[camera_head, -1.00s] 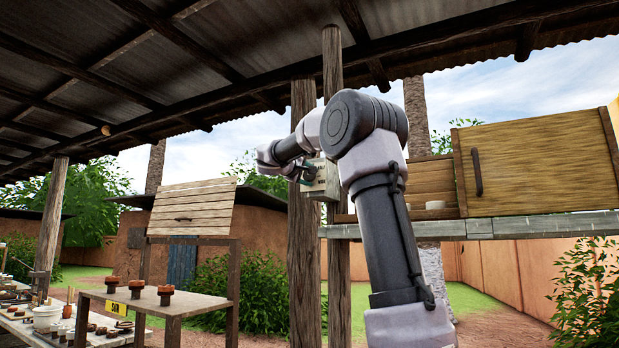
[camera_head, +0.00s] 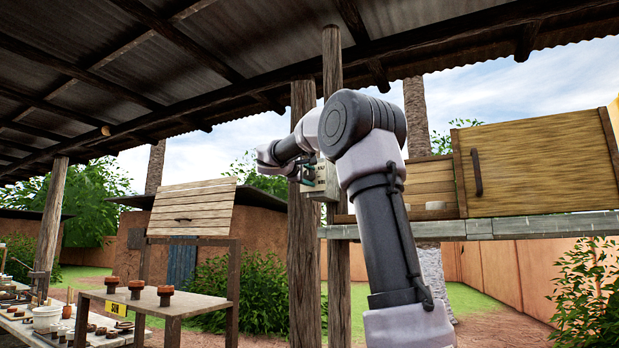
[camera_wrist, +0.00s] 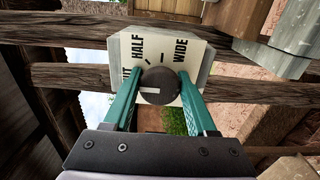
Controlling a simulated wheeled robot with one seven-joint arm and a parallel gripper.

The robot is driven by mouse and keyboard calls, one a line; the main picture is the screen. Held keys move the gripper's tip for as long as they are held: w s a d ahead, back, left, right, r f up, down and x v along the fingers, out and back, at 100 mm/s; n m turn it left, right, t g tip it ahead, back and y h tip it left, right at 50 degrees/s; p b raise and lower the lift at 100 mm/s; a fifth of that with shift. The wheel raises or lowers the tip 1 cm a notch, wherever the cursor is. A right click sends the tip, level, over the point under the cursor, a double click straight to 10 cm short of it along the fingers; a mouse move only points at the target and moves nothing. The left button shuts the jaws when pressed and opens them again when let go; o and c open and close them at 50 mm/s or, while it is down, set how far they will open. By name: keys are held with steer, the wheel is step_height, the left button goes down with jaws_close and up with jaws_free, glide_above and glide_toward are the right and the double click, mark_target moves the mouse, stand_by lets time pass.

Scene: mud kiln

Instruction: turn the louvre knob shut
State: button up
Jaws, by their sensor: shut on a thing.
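The louvre knob (camera_wrist: 159,86) is a dark round knob with a pale pointer line, on a light plate (camera_wrist: 192,48) in the wrist view. The plate reads HALF and WIDE, with a partly hidden word at the left. The pale line points left in the picture, towards that partly hidden word. My gripper (camera_wrist: 160,88) has its two green fingers on either side of the knob, shut on it. In the head view the knob's box (camera_head: 322,182) is on a wooden post, with my gripper (camera_head: 308,175) at its left side; the knob is hidden there.
The wooden post (camera_head: 303,250) stands right behind the box. A shelf with a woven-front cabinet (camera_head: 540,165) is at the right. A table with several brown pots (camera_head: 150,298) stands at the lower left. A tin roof hangs overhead.

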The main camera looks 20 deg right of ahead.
steer(key=shift+f, duration=0.1)
steer(key=o, duration=1.3)
steer(key=v, duration=1.1)
